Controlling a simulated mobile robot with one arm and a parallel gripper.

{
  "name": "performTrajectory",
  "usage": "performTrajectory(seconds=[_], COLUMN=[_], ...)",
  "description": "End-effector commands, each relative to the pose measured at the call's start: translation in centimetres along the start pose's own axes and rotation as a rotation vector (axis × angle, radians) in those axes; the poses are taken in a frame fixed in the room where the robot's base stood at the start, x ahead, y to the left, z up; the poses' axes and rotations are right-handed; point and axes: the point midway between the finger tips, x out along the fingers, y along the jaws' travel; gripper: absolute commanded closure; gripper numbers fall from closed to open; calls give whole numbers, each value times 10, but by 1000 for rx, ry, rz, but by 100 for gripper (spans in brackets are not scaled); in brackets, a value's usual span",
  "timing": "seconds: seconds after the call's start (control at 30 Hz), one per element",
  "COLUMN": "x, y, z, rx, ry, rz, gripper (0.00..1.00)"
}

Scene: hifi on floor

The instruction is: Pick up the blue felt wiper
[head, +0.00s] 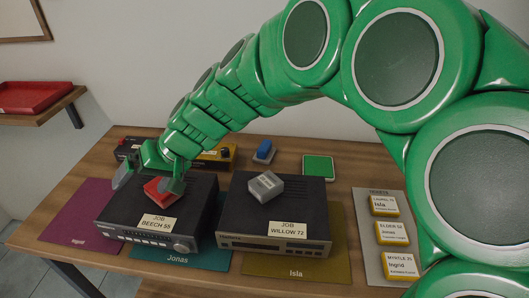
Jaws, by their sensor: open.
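A small blue block, which looks like the blue felt wiper (264,149), sits at the back of the table on a grey base or pad. My gripper (149,181) is open at the left, over the left black hi-fi unit (195,201), well to the left of the blue block. A red block (159,190) lies on top of that unit, just beside and partly behind the gripper's right finger. I cannot tell whether the finger touches it. The blue block is in clear view.
A right hi-fi unit (275,216) carries a grey block (265,186). Behind stand a black-and-yellow device (216,157) and a green pad (318,166). A grey tray (366,235) of yellow-edged labels lies right. A shelf with a red tray (35,96) hangs left.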

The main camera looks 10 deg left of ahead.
Motion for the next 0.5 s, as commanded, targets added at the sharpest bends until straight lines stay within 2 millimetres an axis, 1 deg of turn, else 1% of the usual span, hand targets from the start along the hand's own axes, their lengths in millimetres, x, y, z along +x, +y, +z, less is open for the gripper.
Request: performTrajectory(seconds=[0.03,0.17,0.27,0.47,0.5], x=[-2,-9,-17,-36,-41], y=[10,37,61,121,136], z=[-8,-29,-46,-75,-81], rx=[76,291,469,855,941], ry=[8,28,46,72,78], rz=[-15,-55,-91,-177,-199], gripper=[0,0,0,0,0])
